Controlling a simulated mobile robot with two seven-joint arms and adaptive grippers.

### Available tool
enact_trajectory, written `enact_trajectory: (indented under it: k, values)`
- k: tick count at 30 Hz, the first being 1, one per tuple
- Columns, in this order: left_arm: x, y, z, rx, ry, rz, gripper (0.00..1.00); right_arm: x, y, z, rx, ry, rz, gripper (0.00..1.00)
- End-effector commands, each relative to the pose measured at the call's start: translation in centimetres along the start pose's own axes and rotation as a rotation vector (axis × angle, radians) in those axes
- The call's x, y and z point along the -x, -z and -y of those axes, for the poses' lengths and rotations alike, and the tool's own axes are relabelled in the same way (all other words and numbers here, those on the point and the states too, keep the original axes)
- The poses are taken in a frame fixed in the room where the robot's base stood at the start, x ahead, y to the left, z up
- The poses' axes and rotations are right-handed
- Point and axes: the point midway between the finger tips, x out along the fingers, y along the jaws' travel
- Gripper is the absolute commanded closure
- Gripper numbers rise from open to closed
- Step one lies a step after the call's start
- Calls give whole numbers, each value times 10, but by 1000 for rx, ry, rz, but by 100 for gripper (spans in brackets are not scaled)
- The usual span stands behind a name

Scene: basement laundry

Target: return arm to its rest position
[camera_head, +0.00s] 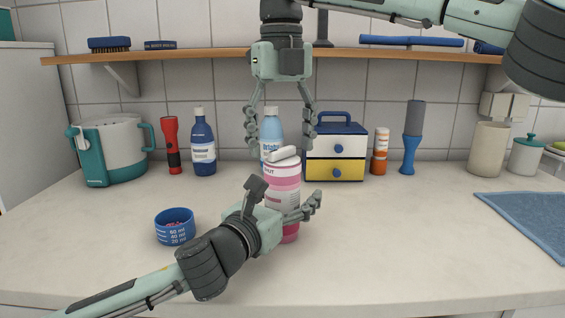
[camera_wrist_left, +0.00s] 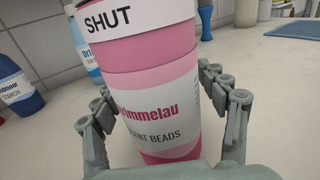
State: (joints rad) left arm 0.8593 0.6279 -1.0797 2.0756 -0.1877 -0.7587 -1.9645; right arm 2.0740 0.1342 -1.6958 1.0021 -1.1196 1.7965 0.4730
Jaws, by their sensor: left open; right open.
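A pink bottle (camera_head: 283,180) stands upright on the counter. Its tilted white cap (camera_head: 283,154) is on top, above a white band; in the left wrist view the band (camera_wrist_left: 108,20) reads "SHUT". My left gripper (camera_head: 285,200) has its fingers open on either side of the bottle, low down; the bottle fills the middle of the left wrist view (camera_wrist_left: 155,95). I cannot tell whether the fingers touch it. My right gripper (camera_head: 279,139) hangs pointing down above the cap, fingers spread and empty.
Behind are a light-blue bottle (camera_head: 271,126), a dark-blue bottle (camera_head: 203,150) and a drawer box (camera_head: 335,155). A shelf (camera_head: 200,52) crosses behind my right arm. The right-front counter is clear up to a blue towel (camera_head: 535,220).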

Motion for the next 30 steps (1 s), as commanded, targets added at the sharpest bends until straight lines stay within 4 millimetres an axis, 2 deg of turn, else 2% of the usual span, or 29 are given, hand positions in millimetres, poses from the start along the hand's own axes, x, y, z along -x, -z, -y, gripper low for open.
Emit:
enact_trajectory:
  k: [3, 9, 30]
  values:
    - [0, 0, 0, 0, 0, 0, 27, 1, 0, 0, -128, 2, 1, 29]
    - [0, 0, 0, 0, 0, 0, 27, 0, 0, 0, -255, 1, 1, 29]
    - [1, -4, 4, 18, 8, 9, 27, -1, -1, 6, -285, 24, 4, 29]
